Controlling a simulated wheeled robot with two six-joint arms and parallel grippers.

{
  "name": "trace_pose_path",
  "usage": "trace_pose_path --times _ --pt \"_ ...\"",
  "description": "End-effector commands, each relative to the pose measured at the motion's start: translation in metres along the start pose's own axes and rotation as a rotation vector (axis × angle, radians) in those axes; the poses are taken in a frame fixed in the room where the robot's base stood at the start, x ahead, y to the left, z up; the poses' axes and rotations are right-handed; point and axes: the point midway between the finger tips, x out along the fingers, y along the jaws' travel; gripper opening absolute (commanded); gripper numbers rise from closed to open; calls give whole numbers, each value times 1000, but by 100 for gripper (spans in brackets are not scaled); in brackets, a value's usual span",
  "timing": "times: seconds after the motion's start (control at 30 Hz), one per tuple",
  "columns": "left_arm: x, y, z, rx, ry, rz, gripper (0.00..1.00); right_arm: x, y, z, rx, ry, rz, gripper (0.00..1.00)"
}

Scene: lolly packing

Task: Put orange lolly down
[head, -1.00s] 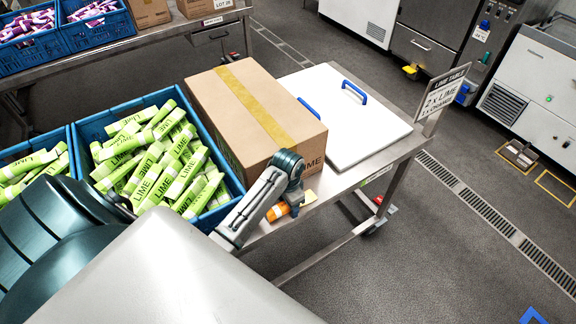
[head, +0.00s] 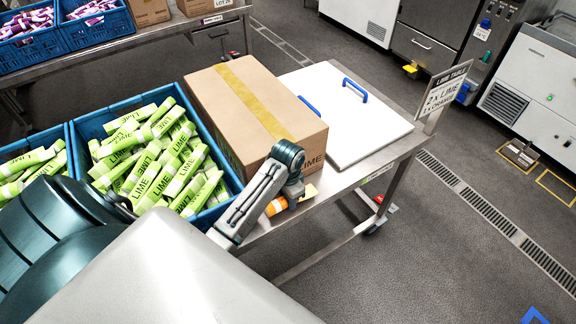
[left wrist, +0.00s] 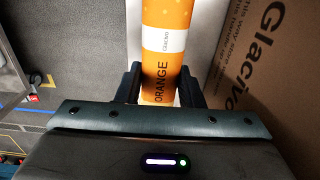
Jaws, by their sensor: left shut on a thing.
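An orange lolly (head: 276,207) shows partly from behind my left arm, by the near edge of the lime table (head: 327,187) in front of the carton. In the left wrist view the orange lolly (left wrist: 166,62) has a white band and the word ORANGE. My left gripper (left wrist: 165,92) is shut on it, one finger on each side. My wrist and arm mostly hide this gripper (head: 285,200) in the head view. I cannot tell whether the lolly touches the table top. My right gripper is not in view.
A closed carton (head: 238,133) with yellow tape stands close beside the lolly. Blue crates (head: 92,124) of lime lollies stand to the left. A lime table sign (head: 440,91) rises at the right corner.

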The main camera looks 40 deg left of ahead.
Motion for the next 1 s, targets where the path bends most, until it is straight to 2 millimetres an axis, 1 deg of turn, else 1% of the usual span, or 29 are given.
trace_pose_path --times 0.03,0.07,0.17,0.4,0.43,0.47,0.5,0.63,0.73,0.87,1.0 --pt "-5 -1 -2 1 6 -4 6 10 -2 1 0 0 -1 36" --pt "-10 -1 -1 1 6 -3 6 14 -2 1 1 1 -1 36" --pt "-11 16 16 3 2 1 6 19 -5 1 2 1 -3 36" --pt "-16 55 57 2 2 2 6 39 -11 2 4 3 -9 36" --pt "-17 60 62 2 3 2 6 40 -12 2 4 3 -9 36" --pt "-21 67 69 2 0 4 6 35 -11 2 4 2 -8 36" --pt "-23 74 77 2 -1 4 6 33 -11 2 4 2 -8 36" --pt "-26 92 96 1 -1 3 6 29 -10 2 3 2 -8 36" --pt "-27 102 106 1 0 3 6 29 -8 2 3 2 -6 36" --pt "-25 108 113 0 0 1 6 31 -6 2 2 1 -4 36" --pt "-14 111 116 1 1 1 6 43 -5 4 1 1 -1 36"
